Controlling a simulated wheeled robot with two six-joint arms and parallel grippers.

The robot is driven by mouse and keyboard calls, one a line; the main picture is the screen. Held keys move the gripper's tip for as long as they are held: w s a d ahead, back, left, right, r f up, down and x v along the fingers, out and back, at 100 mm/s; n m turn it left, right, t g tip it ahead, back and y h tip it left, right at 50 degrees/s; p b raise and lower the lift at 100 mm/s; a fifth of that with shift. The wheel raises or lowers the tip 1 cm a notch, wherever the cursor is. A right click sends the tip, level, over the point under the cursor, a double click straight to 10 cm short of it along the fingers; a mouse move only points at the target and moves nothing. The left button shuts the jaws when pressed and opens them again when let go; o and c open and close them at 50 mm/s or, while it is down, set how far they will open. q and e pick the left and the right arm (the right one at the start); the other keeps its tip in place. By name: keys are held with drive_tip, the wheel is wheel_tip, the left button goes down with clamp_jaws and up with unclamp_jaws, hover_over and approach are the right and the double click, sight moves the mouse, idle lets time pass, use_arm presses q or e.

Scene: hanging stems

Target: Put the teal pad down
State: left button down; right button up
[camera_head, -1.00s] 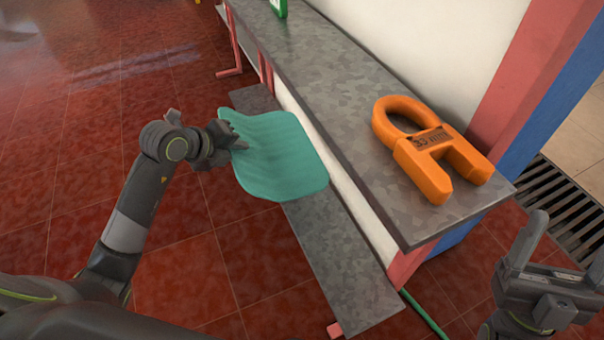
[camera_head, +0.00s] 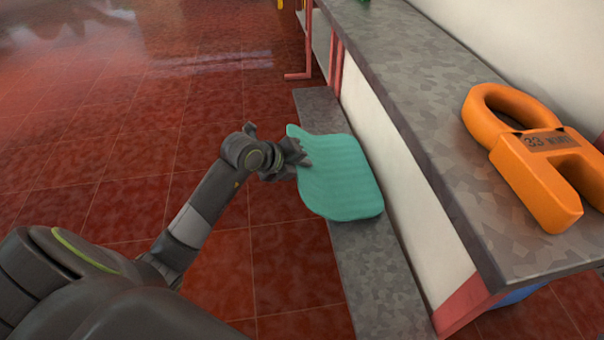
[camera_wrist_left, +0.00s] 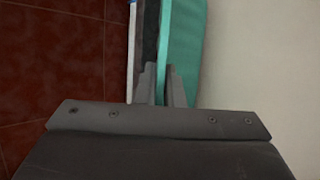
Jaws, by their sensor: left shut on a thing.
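The teal pad (camera_head: 340,178) is a flat, ribbed sheet with rounded corners and a narrow tab at its upper left. I cannot tell whether the pad touches the shelf. In the left wrist view the pad (camera_wrist_left: 184,45) shows nearly edge-on between the fingers (camera_wrist_left: 165,90). My right gripper is out of view.
The low grey shelf (camera_head: 375,275) runs below a higher grey counter (camera_head: 440,120) with a white wall between. Red tiled floor (camera_head: 110,150) is clear on the left.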

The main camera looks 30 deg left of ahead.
use_arm(q)
drive_tip(key=shift+f, duration=0.85)
drive_tip(key=c, duration=2)
unclamp_jaws()
drive_tip(key=shift+f, duration=0.15)
drive_tip(key=o, duration=0.5)
drive_tip(key=shift+c, duration=0.2)
